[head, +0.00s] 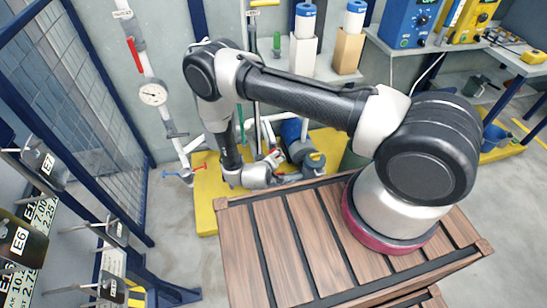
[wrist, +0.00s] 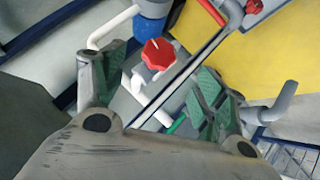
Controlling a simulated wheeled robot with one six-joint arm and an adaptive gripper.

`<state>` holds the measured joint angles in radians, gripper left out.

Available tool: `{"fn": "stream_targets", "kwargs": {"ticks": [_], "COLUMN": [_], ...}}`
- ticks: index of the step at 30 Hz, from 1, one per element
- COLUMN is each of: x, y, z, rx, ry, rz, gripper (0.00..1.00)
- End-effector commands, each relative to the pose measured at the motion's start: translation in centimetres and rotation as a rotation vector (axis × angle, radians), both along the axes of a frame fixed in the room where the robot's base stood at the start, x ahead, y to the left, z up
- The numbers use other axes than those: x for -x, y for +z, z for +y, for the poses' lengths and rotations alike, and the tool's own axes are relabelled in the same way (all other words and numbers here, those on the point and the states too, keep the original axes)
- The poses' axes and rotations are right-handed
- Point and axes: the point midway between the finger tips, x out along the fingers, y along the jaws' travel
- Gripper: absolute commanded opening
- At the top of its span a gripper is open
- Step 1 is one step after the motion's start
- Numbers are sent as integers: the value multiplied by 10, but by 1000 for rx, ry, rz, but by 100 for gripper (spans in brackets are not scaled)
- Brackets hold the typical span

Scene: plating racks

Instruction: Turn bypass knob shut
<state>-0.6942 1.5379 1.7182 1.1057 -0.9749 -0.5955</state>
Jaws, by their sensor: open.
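A red lobed knob (wrist: 158,54) with a white mark shows in the wrist view on grey and white pipework. It is the likely bypass knob, though no label can be read. My gripper (wrist: 160,78) is open, with one green-padded finger to the left of the knob and the other to its lower right. The knob appears beyond the fingers, and I see no contact. In the head view my wrist is low behind the wooden bench, beside the pipework. The fingers are hard to make out there, and the knob cannot be told clearly.
A blue cylinder (wrist: 152,27) and a red bar (wrist: 211,11) are close to the knob. In the head view, a pipe with a gauge (head: 153,93) stands left of my arm. The slatted bench (head: 300,240) is in front, and a mesh fence (head: 75,100) is at left.

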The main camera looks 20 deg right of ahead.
Motion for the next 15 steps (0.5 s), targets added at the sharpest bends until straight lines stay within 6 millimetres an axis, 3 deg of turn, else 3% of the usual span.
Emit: {"fn": "stream_targets", "kwargs": {"ticks": [6, 15], "x": [14, 14], "y": [12, 12], "z": [7, 7], "rx": [1, 0], "ry": [1, -2], "rz": [0, 0], "gripper": [72, 72]}}
